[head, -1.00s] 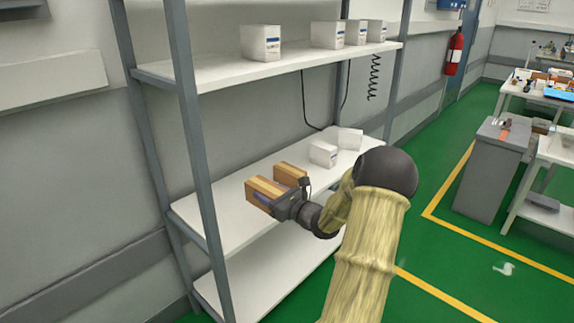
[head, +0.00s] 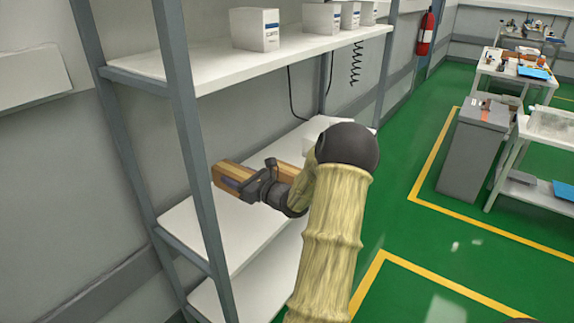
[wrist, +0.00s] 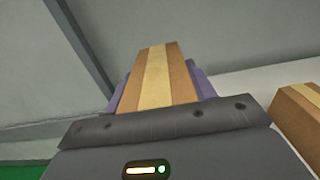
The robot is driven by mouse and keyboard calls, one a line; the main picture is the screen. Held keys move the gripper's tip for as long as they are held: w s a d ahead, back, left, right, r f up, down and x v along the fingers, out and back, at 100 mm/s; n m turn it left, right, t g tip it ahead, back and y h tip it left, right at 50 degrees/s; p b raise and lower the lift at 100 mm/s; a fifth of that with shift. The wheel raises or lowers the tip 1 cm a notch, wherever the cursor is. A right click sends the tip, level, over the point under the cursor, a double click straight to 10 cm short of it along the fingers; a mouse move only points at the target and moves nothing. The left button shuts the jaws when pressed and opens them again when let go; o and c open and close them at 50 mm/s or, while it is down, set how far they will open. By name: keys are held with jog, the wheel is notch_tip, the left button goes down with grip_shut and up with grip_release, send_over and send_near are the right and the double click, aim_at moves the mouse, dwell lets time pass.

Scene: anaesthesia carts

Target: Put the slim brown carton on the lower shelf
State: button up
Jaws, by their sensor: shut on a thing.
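A slim brown carton (head: 228,174) with a paler stripe is held by my gripper (head: 248,186), above the left part of the middle shelf board (head: 196,230). In the wrist view the carton (wrist: 155,75) stands out between the purple finger pads, with grey wall behind it. My gripper is shut on it. A second brown carton (head: 288,172) is on the middle board, right of the held one and partly hidden by my gripper. It also shows at the right edge of the wrist view (wrist: 300,115).
White boxes (head: 256,30) stand on the top board (head: 215,70). Another white box is partly hidden behind my arm on the middle board. A grey post (head: 190,130) rises at the front left. A lower board (head: 205,300) shows below. The middle board's front left is clear.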

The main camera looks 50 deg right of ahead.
jog(key=b, duration=0.2)
send_over(242, 215)
notch_tip(242, 215, down, 6)
jog(key=shift+f, duration=0.15)
jog(key=shift+w+a, duration=0.1)
jog(key=shift+f, duration=0.15)
jog(key=f, duration=0.2)
jog(key=f+b, duration=0.1)
jog(key=shift+s+d+f, duration=0.2)
jog(key=shift+s+f, duration=0.05)
jog(key=shift+a, duration=0.1)
jog(key=shift+f, duration=0.1)
jog(key=o, duration=1)
